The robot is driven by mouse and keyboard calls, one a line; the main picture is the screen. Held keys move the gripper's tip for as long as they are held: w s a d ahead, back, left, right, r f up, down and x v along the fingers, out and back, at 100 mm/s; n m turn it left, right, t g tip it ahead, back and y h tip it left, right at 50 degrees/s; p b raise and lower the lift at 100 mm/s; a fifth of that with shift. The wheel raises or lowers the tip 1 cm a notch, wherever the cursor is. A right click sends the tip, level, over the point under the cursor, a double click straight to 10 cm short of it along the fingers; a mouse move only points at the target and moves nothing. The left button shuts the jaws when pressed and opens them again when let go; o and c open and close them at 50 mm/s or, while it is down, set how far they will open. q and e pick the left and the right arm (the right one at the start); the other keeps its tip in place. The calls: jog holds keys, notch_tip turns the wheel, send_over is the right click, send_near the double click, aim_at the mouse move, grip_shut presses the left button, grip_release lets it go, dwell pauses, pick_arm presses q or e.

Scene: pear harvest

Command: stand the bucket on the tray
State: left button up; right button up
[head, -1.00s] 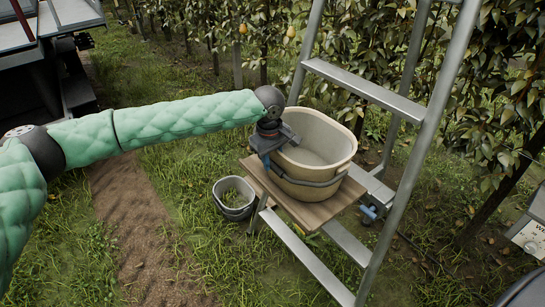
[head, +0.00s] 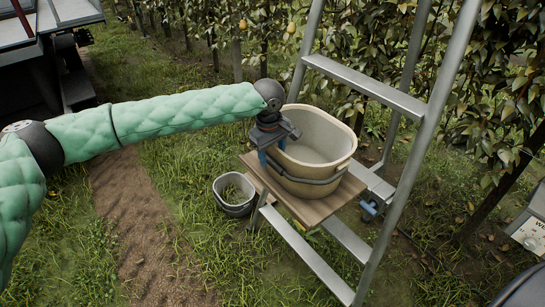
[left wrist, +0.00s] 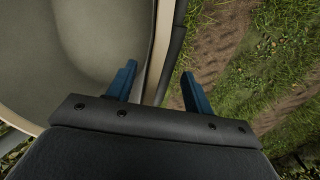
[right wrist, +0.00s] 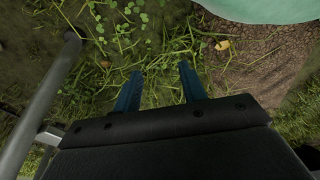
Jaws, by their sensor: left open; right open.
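The cream bucket (head: 318,150) with a grey band stands upright on the wooden tray (head: 318,210), which is fixed to the ladder. My left gripper (head: 272,150) is at the bucket's left rim, pointing down. In the left wrist view my left gripper (left wrist: 160,84) is open. The bucket's rim (left wrist: 160,50) passes between its two blue fingers, with a gap to the right finger. My right gripper (right wrist: 158,88) is open and empty above grass, away from the bucket. The underside of the bucket is hidden.
The metal ladder (head: 412,170) rises right of and behind the tray. A small grey pail (head: 234,208) with grass in it sits on the ground left of the tray. Pear trees (head: 490,90) stand behind. A dirt path and open grass lie to the left.

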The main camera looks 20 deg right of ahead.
pick_arm(q)
notch_tip(320, 180, up, 11)
jog(key=b, duration=0.3)
jog(key=shift+s+a, duration=0.2)
jog(key=shift+a, duration=0.25)
pick_arm(e)
notch_tip(320, 180, up, 8)
jog(key=w+a, duration=0.2)
jog(key=shift+a+g, duration=0.3)
jog(key=shift+a, duration=0.05)
jog(key=shift+w, duration=0.1)
